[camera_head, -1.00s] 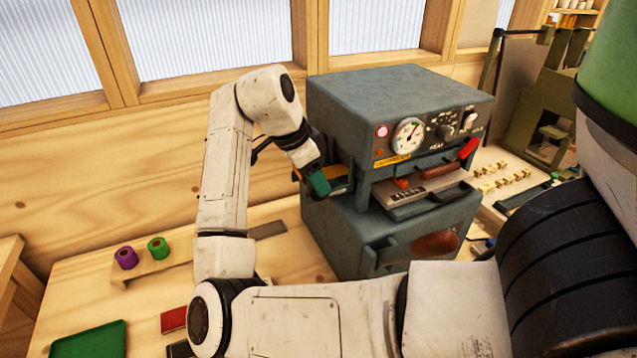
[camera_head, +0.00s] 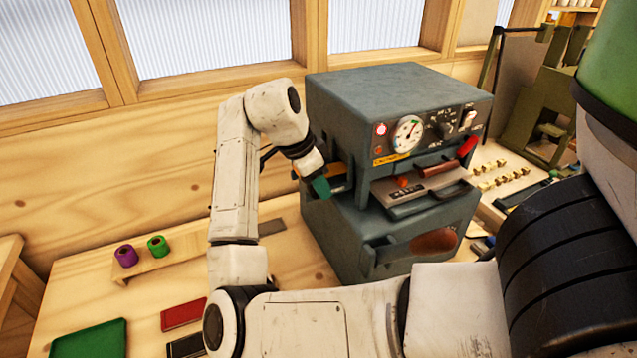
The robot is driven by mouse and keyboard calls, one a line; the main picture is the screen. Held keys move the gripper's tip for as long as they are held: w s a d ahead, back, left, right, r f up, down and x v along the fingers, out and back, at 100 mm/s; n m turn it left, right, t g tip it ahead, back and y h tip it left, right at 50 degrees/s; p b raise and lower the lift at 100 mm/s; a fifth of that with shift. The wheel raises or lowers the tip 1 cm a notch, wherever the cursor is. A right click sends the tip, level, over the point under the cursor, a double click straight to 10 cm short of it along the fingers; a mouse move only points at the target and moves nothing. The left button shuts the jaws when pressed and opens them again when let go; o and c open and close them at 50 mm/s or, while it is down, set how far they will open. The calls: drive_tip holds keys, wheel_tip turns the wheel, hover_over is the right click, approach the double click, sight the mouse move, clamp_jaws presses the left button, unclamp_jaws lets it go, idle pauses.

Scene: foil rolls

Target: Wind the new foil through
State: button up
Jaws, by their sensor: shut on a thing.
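The grey foil machine (camera_head: 400,95) stands on the bench at the centre, with a gauge, knobs and a lit red lamp on its front. My gripper (camera_head: 318,182) is at the opening on the machine's left side. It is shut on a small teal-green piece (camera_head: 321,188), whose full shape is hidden. A purple roll (camera_head: 125,256) and a green roll (camera_head: 157,246) stand on a low wooden rack at the left.
A green tray (camera_head: 90,340), a red block (camera_head: 184,314) and a dark block (camera_head: 186,346) lie on the bench at front left. Small brass pieces (camera_head: 500,180) lie right of the machine, below a green press (camera_head: 540,115). A red-tipped lever (camera_head: 466,147) sticks out at the machine's front.

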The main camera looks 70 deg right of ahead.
clamp_jaws()
drive_tip(key=shift+r+t+p, duration=0.15)
drive_tip(key=shift+t+p, duration=0.15)
drive_tip(key=shift+p, duration=0.15)
drive_tip(key=shift+r+t+y+p, duration=0.1)
drive_tip(key=shift+t+y+p, duration=0.65)
drive_tip(key=shift+p, duration=0.25)
drive_tip(key=shift+s+d+f+t+y+p, duration=0.15)
drive_tip(key=shift+t+y+p, duration=0.25)
drive_tip(key=shift+t+y, duration=0.4)
drive_tip(key=shift+d+f+t+y, duration=0.1)
drive_tip(key=shift+f+t+y, duration=0.05)
drive_tip(key=shift+t+y, duration=0.85)
drive_tip(key=shift+s, duration=0.1)
drive_tip(key=o, duration=0.8)
unclamp_jaws()
